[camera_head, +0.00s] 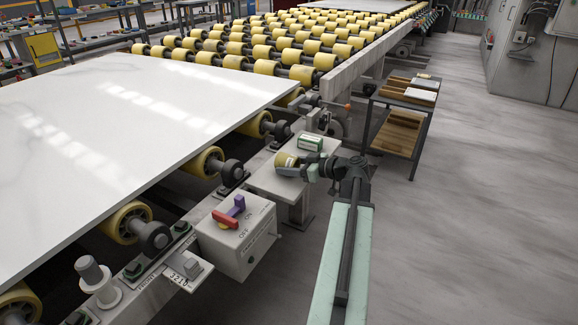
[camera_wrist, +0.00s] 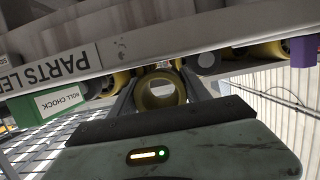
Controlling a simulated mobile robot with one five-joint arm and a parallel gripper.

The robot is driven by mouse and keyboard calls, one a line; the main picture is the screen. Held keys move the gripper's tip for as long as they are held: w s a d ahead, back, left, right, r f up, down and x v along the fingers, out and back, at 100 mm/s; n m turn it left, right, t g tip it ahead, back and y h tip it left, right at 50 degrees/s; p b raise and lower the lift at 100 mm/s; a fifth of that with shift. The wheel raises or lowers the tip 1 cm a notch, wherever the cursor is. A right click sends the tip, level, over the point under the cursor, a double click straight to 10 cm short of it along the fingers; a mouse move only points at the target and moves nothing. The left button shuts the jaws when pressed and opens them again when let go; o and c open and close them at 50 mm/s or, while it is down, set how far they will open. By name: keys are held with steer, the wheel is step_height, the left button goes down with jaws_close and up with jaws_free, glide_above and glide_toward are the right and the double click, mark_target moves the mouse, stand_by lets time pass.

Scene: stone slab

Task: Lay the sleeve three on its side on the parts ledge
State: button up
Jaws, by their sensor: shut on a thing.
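The yellow sleeve (camera_head: 287,160) is held by my gripper (camera_head: 307,167) at the parts ledge (camera_head: 263,180), near the ledge's outer side. In the wrist view the sleeve (camera_wrist: 160,101) shows as a yellow ring between the two dark fingers (camera_wrist: 160,96), with its round open end facing the camera. Its axis looks roughly in line with the fingers. I cannot tell whether the sleeve touches the ledge. The ledge's edge (camera_wrist: 150,50) carries a "PARTS LE..." label in the wrist view. Any number on the sleeve is not readable.
A green and white roll chock box (camera_head: 310,142) stands on the ledge just behind the sleeve. A white switch box (camera_head: 237,235) with a red and purple handle is in front. The stone slab (camera_head: 130,130) lies left. A shelf cart (camera_head: 402,115) stands behind right.

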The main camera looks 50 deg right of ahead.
steer(key=shift+f, duration=0.35)
stand_by(0.3)
steer(key=o, duration=1.5)
steer(key=shift+o, duration=0.2)
steer(key=p+v, duration=0.1)
steer(key=v, duration=0.5)
steer(key=shift+s+r+p, duration=0.25)
steer(key=shift+s+p, duration=0.05)
steer(key=shift+s, duration=0.05)
steer(key=shift+s+d, duration=0.2)
steer(key=shift+s, duration=0.35)
